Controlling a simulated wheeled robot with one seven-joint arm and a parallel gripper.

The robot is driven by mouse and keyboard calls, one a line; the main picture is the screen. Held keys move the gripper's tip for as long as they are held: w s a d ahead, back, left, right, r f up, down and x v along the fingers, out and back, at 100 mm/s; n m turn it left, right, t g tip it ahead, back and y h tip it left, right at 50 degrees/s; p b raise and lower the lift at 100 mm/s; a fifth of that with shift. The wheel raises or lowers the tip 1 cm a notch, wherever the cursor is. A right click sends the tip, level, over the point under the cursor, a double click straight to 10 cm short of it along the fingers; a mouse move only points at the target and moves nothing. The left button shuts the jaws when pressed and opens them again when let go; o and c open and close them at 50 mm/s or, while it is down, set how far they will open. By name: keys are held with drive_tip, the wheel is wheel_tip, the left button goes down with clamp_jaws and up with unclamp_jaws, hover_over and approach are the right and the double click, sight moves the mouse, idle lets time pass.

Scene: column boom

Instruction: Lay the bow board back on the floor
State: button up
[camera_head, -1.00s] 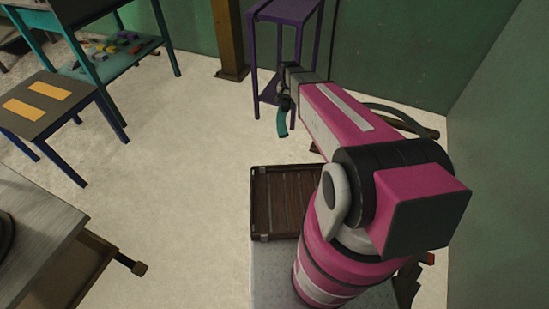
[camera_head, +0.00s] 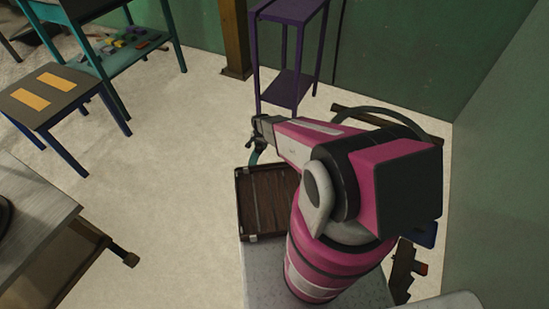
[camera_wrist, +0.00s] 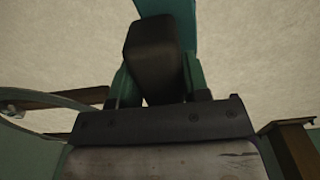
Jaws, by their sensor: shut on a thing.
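My gripper (camera_head: 258,146) is at the end of my pink arm, over the far left part of a brown slatted tray. It is shut. A teal piece (camera_head: 255,158), which I take for the bow board, hangs at its tip. In the wrist view a teal part (camera_wrist: 168,12) reaches past the dark block at the jaws, with pale floor beyond. Its full shape is hidden, and I cannot tell how much of the teal is jaw. I cannot tell whether it touches the tray.
The brown tray (camera_head: 240,200) is just beyond the grey deck. Pale floor (camera_head: 180,180) lies open to the left. A purple stand (camera_head: 290,16), a wooden post (camera_head: 235,40), a teal shelf table (camera_head: 115,62) and a small blue-legged table (camera_head: 62,108) stand beyond. A workbench (camera_head: 30,225) is left.

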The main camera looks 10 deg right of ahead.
drive_tip(key=shift+s+a+f, duration=0.2)
drive_tip(key=shift+f, duration=0.55)
drive_tip(key=shift+w+d+f, duration=0.85)
drive_tip(key=shift+d+f, duration=0.85)
drive_tip(key=shift+f, duration=0.15)
drive_tip(key=shift+w+d+f, duration=0.9)
drive_tip(key=shift+d+f, duration=0.75)
drive_tip(key=shift+f, duration=0.15)
drive_tip(key=shift+w+d+f, duration=0.85)
drive_tip(key=shift+d+f, duration=0.85)
drive_tip(key=shift+f, duration=0.15)
drive_tip(key=shift+f, duration=0.1)
drive_tip(key=o, duration=1)
